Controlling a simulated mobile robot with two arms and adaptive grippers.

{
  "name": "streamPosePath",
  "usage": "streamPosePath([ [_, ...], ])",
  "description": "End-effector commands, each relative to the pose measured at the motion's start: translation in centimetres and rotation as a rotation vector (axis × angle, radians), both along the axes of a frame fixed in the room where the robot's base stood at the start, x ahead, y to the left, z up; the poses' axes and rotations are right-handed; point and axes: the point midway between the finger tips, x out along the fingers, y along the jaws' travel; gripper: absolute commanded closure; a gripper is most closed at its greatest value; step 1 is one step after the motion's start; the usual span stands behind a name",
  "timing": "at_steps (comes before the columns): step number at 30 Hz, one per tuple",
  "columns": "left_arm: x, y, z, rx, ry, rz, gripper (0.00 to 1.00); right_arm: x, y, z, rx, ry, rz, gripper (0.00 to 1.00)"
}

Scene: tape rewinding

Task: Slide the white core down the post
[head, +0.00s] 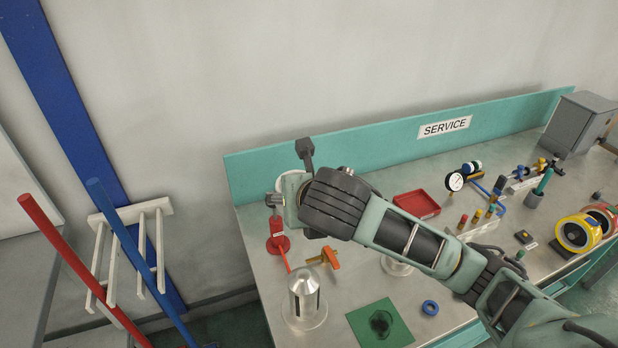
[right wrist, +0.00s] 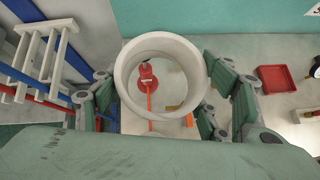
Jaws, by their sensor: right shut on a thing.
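In the right wrist view the white core (right wrist: 163,45) is a wide, hollow white ring. My right gripper (right wrist: 160,92) is shut on it, with green finger pads at its left and right sides. In the head view my right gripper (head: 280,199) is at the left end of the bench, and the arm hides most of the core. The post (head: 304,296), a short metal cylinder with slots on a round base, stands on the bench lower in the picture and apart from the gripper. I cannot make out the post in the wrist view. My left gripper is not in view.
A red-based stand (head: 278,243) and an orange-handled part (head: 330,257) are close to the post. A green mat (head: 365,326) and a blue ring (head: 430,307) lie to its right. A red tray (head: 417,204) and several tools are farther right. Blue and red poles stand left.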

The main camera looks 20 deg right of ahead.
Motion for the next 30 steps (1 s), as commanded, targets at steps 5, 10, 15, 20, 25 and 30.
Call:
streamPosePath([
  [5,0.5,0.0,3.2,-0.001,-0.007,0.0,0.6,-0.1,1.5,-1.0,0.008,0.002,-0.063,0.58],
  [10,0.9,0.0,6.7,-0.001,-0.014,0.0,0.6,-1.6,2.7,-2.7,0.013,0.0,-0.165,0.58],
  [15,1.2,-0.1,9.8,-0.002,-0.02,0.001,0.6,-4.4,3.1,-4.1,0.014,-0.013,-0.282,0.58],
  [20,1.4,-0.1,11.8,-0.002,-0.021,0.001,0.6,-7.1,2.9,-4.7,0.013,-0.028,-0.364,0.58],
  [25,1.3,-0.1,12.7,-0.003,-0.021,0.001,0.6,-8.9,2.6,-5.0,0.011,-0.041,-0.411,0.58],
  [30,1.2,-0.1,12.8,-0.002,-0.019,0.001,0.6,-9.4,2.5,-5.3,0.01,-0.048,-0.424,0.58],
])
